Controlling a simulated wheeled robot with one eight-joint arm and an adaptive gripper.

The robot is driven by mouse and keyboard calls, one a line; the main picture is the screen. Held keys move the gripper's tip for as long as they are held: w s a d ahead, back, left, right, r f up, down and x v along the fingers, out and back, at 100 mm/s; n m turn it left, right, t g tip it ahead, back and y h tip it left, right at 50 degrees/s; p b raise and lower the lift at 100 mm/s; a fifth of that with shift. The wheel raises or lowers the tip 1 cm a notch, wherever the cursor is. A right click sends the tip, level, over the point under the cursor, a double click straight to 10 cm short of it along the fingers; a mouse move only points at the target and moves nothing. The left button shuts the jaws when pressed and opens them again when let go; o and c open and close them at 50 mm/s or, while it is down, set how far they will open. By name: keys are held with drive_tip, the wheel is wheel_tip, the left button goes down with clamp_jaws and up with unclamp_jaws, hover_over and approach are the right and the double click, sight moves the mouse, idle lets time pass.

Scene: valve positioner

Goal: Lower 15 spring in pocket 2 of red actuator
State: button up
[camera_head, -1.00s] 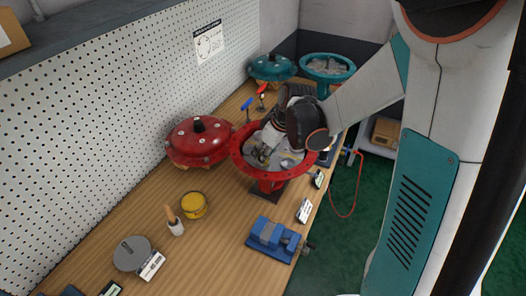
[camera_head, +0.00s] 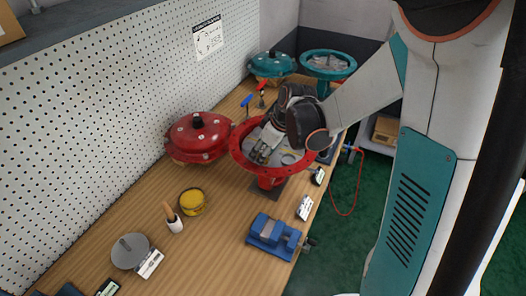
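The red actuator's open lower casing (camera_head: 278,176) is a flanged ring on a stand on the bench. My gripper (camera_head: 266,150) reaches down inside the ring from the upper right, toward the left part of its inside. The fingers look grey and small, so I cannot tell whether they are open or shut. A spring in the gripper cannot be made out. Pockets and any springs in them are too small to tell apart. A pale round shape shows inside the ring, right of the fingers.
A closed red domed casing (camera_head: 199,139) stands left of the ring. A blue vise (camera_head: 273,236), yellow tin (camera_head: 193,202), brush (camera_head: 173,219) and grey disc (camera_head: 130,252) are in front. Teal casings (camera_head: 272,66) (camera_head: 327,66) stand behind. A pegboard wall bounds the left.

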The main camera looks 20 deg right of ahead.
drive_tip(key=shift+s+r, duration=0.1)
drive_tip(key=v, duration=1.2)
drive_tip(key=shift+s+a, duration=0.1)
